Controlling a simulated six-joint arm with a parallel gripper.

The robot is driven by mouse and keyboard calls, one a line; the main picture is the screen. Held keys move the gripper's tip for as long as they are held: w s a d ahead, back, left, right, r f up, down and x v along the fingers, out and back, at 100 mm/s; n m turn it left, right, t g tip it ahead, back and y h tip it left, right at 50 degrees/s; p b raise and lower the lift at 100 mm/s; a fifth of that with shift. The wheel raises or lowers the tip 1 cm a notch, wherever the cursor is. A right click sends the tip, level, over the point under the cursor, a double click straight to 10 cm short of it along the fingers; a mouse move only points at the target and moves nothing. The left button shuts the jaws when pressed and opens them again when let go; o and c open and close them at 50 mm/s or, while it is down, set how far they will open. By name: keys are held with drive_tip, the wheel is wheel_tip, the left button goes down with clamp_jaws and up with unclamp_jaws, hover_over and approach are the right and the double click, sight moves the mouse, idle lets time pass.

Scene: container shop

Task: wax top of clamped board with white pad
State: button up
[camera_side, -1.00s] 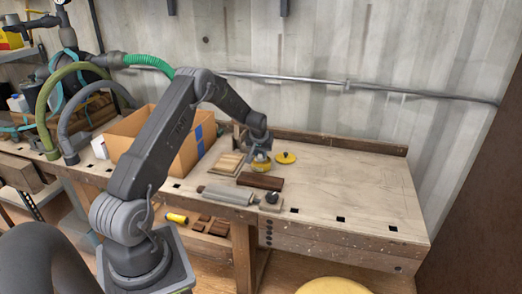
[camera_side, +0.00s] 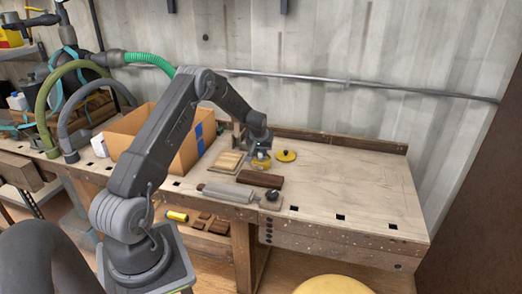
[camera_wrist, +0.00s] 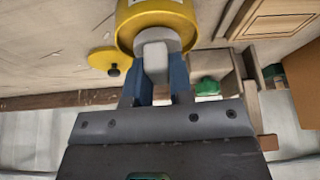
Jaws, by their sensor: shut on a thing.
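My gripper (camera_wrist: 155,82) is shut on the white pad (camera_wrist: 155,58), a pale block between its blue fingers. The pad is at the mouth of the yellow tin (camera_wrist: 178,12); I cannot tell how deep it sits. In the side view my gripper (camera_side: 260,151) is over the tin (camera_side: 261,163) and mostly hides the pad. A dark brown board (camera_side: 260,180) lies on the bench just in front of the tin. A grey cylindrical part (camera_side: 228,193) and a dark knob (camera_side: 271,197) are at the bench's front edge, close to the board.
The yellow lid (camera_side: 286,155) with a dark knob lies right of the tin. Pale wooden pieces (camera_side: 228,161) lie left of it, with a cardboard box (camera_side: 185,152) beyond. A green object (camera_wrist: 207,87) shows near the gripper. The bench's right side (camera_side: 350,185) is clear.

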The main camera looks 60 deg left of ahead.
drive_tip(key=shift+f, duration=0.3)
idle(0.6)
drive_tip(key=shift+r, duration=3.55)
drive_tip(key=shift+d, duration=0.1)
